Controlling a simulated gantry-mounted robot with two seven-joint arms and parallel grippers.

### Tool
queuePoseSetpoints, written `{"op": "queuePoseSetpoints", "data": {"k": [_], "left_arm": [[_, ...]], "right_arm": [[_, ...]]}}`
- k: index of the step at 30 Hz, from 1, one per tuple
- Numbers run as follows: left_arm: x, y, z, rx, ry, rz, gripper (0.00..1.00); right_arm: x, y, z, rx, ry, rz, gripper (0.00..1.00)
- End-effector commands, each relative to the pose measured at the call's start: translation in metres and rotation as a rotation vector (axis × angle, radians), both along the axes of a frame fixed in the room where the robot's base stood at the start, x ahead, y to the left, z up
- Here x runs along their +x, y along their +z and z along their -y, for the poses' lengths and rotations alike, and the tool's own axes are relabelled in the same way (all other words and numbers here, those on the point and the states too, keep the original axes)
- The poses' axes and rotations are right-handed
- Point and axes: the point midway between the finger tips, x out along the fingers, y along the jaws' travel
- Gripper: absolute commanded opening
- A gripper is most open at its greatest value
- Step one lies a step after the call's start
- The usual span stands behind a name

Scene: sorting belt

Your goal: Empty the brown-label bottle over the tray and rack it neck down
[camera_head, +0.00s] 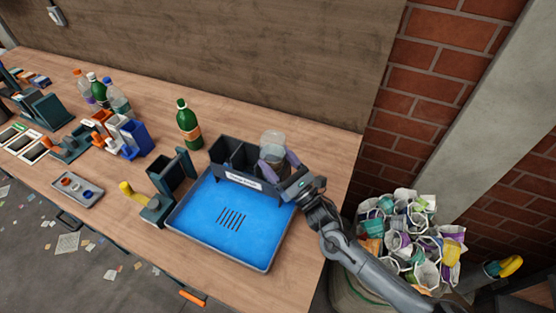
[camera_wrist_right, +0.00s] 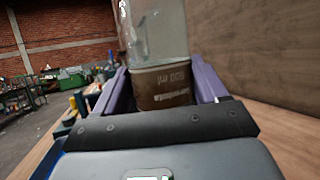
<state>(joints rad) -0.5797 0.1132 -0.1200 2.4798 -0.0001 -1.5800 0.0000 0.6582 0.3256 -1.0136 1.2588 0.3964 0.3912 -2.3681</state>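The brown-label bottle (camera_head: 272,141) is clear and stands at the right end of the dark rack, its flat end up. In the right wrist view its brown label (camera_wrist_right: 162,86) shows with the print upside down. My right gripper (camera_head: 278,163) comes from the lower right, and its purple fingers close on the two sides of the bottle. The bottle's lower end is hidden, so I cannot tell how deep it sits in the rack (camera_head: 226,152). The blue tray (camera_head: 220,240) lies in front of the rack. My left gripper is not in view.
A green bottle (camera_head: 189,126) stands left of the rack. A teal holder (camera_head: 160,187) with a yellow handle adjoins the tray's left side. More bottles, bins and a small grey tray (camera_head: 77,189) are further left. A full sack (camera_head: 410,240) stands beyond the table's right edge.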

Motion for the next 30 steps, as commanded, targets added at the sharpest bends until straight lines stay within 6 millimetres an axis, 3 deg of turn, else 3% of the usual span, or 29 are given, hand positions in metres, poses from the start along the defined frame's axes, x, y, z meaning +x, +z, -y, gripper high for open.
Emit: {"op": "queuePoseSetpoints", "data": {"k": [1, 4, 5, 20, 30], "left_arm": [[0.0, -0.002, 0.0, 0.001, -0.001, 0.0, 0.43], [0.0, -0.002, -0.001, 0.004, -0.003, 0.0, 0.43], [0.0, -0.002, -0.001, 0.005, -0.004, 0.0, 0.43], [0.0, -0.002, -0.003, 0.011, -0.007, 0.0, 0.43], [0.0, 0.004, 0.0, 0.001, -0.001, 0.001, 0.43]], "right_arm": [[0.0, -0.023, 0.002, -0.021, -0.002, -0.042, 0.84], [0.0, -0.023, 0.002, -0.021, -0.003, -0.043, 0.99], [0.0, -0.023, 0.002, -0.021, -0.003, -0.043, 1.0], [-0.002, -0.025, 0.005, -0.023, -0.004, -0.044, 1.0], [-0.036, -0.039, 0.032, -0.02, 0.002, -0.035, 1.0]]}}
